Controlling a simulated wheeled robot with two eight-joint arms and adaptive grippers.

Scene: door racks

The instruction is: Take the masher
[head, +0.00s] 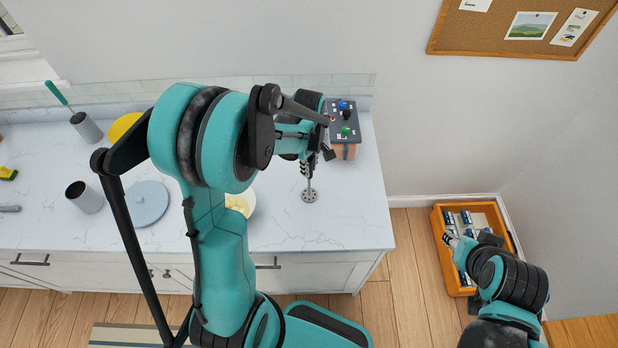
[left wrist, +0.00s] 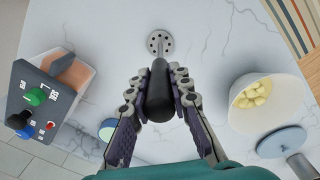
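The masher stands with its round perforated metal plate (head: 309,196) down at the right part of the counter. In the left wrist view its black handle (left wrist: 159,98) points toward the camera, with the plate beyond it. My left gripper (left wrist: 160,76) has a finger on each side of the handle, close against it, and looks shut on it. In the head view this gripper (head: 308,167) is partly hidden by my own arm. My right gripper (head: 461,243) is over the orange crate at the lower right; its fingers are too small to read.
A control box with coloured buttons (head: 344,121) stands right of the masher. A bowl with pale yellow pieces (left wrist: 254,98) is on the other side. A blue lid (head: 149,202) and a metal canister (head: 84,197) lie further left. The wooden crate (head: 439,224) is on the floor.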

